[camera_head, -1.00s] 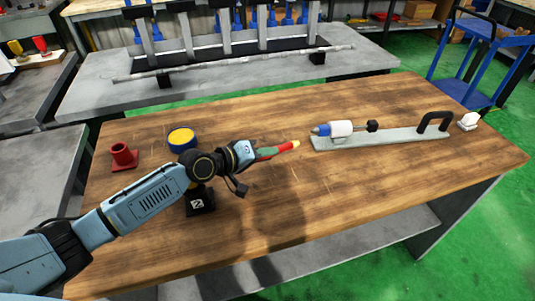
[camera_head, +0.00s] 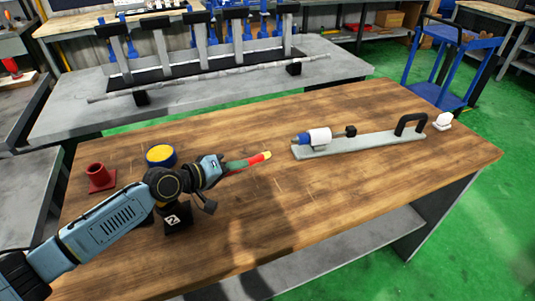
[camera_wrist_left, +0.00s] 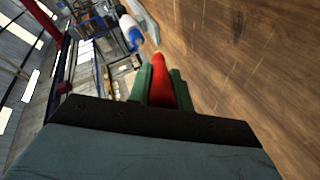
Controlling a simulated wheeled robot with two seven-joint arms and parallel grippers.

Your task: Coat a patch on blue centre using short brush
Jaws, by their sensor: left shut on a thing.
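My left gripper (camera_head: 240,164) has green fingers shut on a short brush (camera_head: 261,158) with a red body and a small yellowish tip. The brush is held above the wooden table, pointing right. In the left wrist view the red brush (camera_wrist_left: 162,82) sits between the green fingers. The blue centre (camera_head: 303,139) is the blue pointed end of a white cylinder (camera_head: 320,137) on a grey plate (camera_head: 365,146). The brush tip is a little left of that plate and appears apart from it. The blue centre also shows in the left wrist view (camera_wrist_left: 134,40). My right gripper is not in view.
A yellow-topped blue tin (camera_head: 160,156), a red cup-like holder (camera_head: 98,179) and a black marked block (camera_head: 176,219) are at the left of the wooden table (camera_head: 340,190). A black handle (camera_head: 411,125) rises from the plate's right end. The table's front right is clear.

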